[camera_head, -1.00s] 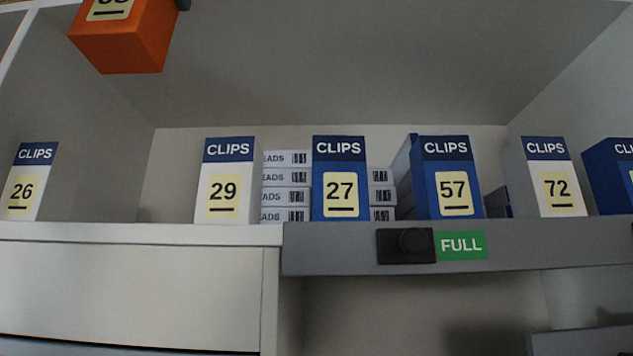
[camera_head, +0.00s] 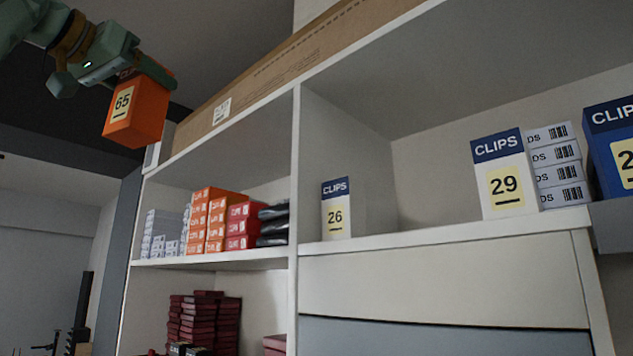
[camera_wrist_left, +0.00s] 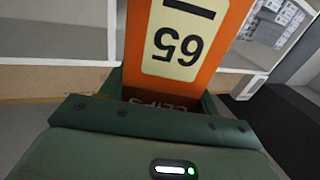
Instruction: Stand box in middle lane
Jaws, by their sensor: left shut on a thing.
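My left gripper (camera_head: 140,75) is shut on an orange box (camera_head: 136,113) marked 65 and holds it high at the upper left of the head view, clear of the shelves. The box hangs slightly tilted, gripped near its top end. In the left wrist view the box (camera_wrist_left: 187,45) shows its number upside down, with part of the word CLIPS by the gripper. White and blue CLIPS boxes stand upright on the shelf: one marked 26 (camera_head: 336,218), one marked 29 (camera_head: 503,185), and a blue one (camera_head: 613,140) cut off at the right edge. My right gripper is not in view.
A long cardboard carton (camera_head: 290,70) lies on top of the shelving. A vertical divider (camera_head: 297,170) separates the bays. The left bay holds stacked orange boxes (camera_head: 208,220). White packs (camera_head: 560,165) are stacked behind the 29 box. Space between the 26 and 29 boxes is bare.

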